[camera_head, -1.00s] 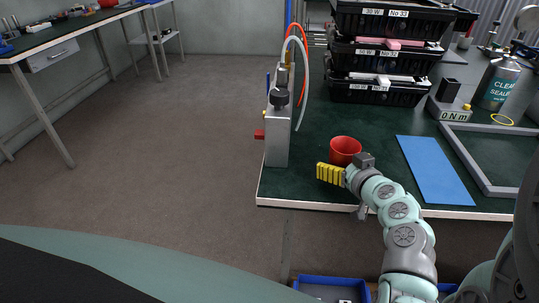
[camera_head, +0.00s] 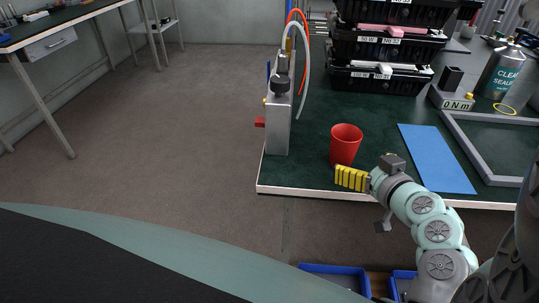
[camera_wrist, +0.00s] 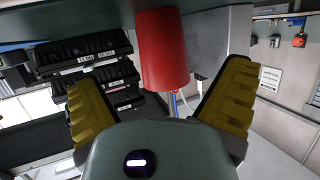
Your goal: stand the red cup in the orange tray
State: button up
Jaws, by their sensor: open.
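The red cup (camera_head: 346,144) stands upright on the dark green bench top near its front edge. My gripper (camera_head: 340,177) is at the front edge, just in front of the cup in the head view, with its yellow fingers pointing left. In the wrist view, which looks upside down, the red cup (camera_wrist: 162,50) shows beyond and between the two yellow fingers of my gripper (camera_wrist: 158,82). The fingers are wide open, with a gap on each side of the cup. No orange tray is visible in either view.
A grey metal device with hoses (camera_head: 278,120) stands left of the cup. A blue mat (camera_head: 437,158) and a grey frame (camera_head: 470,150) lie to the right. Stacked black bins (camera_head: 380,78) stand behind. Blue bins (camera_head: 335,281) are below the bench.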

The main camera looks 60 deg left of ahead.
jog(key=shift+v, duration=2.05)
